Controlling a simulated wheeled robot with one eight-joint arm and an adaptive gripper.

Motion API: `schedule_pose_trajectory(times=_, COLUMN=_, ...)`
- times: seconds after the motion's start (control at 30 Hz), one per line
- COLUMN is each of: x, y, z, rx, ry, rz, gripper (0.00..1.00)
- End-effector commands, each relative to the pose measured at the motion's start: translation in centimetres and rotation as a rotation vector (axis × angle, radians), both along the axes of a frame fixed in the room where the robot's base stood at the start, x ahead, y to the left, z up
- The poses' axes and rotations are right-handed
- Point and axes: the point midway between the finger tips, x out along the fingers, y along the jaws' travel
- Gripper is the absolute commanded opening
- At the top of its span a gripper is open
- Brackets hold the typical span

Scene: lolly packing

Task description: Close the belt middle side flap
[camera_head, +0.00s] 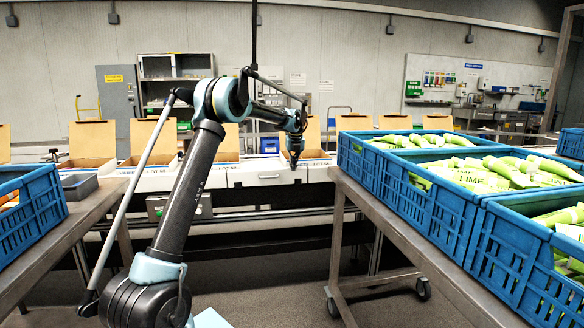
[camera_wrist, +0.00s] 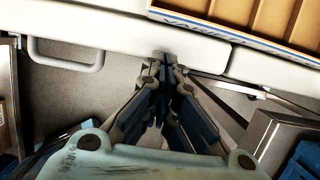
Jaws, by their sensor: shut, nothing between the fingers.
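Several open cardboard boxes stand in a row on the white belt (camera_head: 268,175) in the head view, their tan back flaps upright. One box (camera_head: 318,154) with a raised flap (camera_head: 313,134) stands just right of my gripper (camera_head: 293,163). Another flap (camera_head: 229,139) rises left of it, partly behind my arm. I cannot tell which flap is the middle side flap. In the wrist view my gripper (camera_wrist: 165,62) is shut and empty, its fingertips over the belt's white edge (camera_wrist: 120,32). An open box (camera_wrist: 262,22) with inner dividers lies beyond, at the upper right.
Blue crates (camera_head: 420,205) of green lime packs stand on a metal table at the right. Another blue crate (camera_head: 28,215) stands on the left table (camera_head: 92,215). A grey tray (camera_head: 78,187) is behind it. Open floor lies between the tables.

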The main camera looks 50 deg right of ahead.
Motion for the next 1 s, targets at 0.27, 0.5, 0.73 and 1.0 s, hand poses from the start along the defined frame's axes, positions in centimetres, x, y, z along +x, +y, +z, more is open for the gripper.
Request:
schedule_pose_trajectory(times=0.27, x=-1.2, y=2.0, z=0.0, rx=0.000, ry=0.001, rz=0.003, gripper=0.00)
schedule_pose_trajectory(times=0.5, x=-1.0, y=2.1, z=2.0, rx=0.000, ry=0.001, rz=0.005, gripper=0.00)
schedule_pose_trajectory(times=0.73, x=-0.1, y=1.3, z=5.4, rx=0.000, ry=0.001, rz=0.004, gripper=0.00)
schedule_pose_trajectory(times=1.0, x=0.7, y=0.6, z=8.6, rx=0.000, ry=0.001, rz=0.003, gripper=0.00)
